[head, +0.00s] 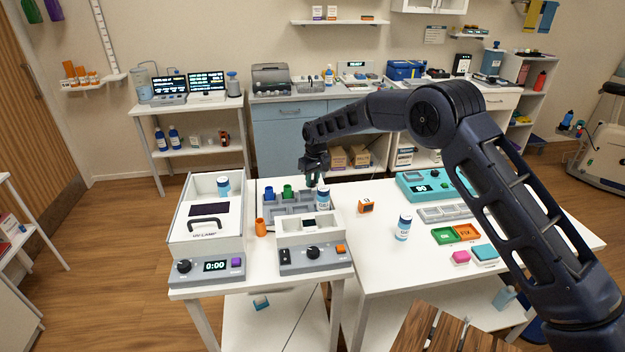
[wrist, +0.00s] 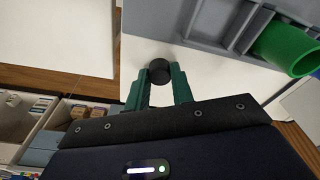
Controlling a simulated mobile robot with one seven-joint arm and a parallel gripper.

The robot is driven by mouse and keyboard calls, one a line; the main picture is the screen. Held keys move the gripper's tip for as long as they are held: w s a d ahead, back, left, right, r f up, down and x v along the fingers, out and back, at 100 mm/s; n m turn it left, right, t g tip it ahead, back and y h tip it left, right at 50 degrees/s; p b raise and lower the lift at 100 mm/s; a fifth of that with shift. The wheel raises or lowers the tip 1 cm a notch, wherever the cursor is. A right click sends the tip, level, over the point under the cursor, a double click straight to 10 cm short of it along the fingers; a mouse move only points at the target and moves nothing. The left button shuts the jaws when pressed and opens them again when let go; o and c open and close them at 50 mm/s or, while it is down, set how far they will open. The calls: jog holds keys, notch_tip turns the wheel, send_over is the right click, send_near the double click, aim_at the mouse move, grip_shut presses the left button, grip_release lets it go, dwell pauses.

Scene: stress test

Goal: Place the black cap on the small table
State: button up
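My gripper (head: 314,184) is low over the back of the white worktop, behind the grey rack (head: 275,208). In the wrist view its two green fingers (wrist: 159,78) close in on both sides of a small round black cap (wrist: 159,68) and appear to touch it. The cap is at the fingertips, over a white surface. Whether it also touches that surface cannot be told. In the head view the cap cannot be made out. The smaller white table (head: 258,287) on the left carries the lidded UV lamp box (head: 207,225) and a grey device with a dial (head: 312,256).
The rack holds a blue (head: 268,193) and a green (head: 287,191) piece, close to my fingers.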

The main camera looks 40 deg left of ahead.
jog(key=o, duration=0.4)
notch_tip(320, 180, up, 12)
jog(key=d, duration=0.1)
jog(key=shift+s+d, duration=0.2)
jog(key=shift+r, duration=0.1)
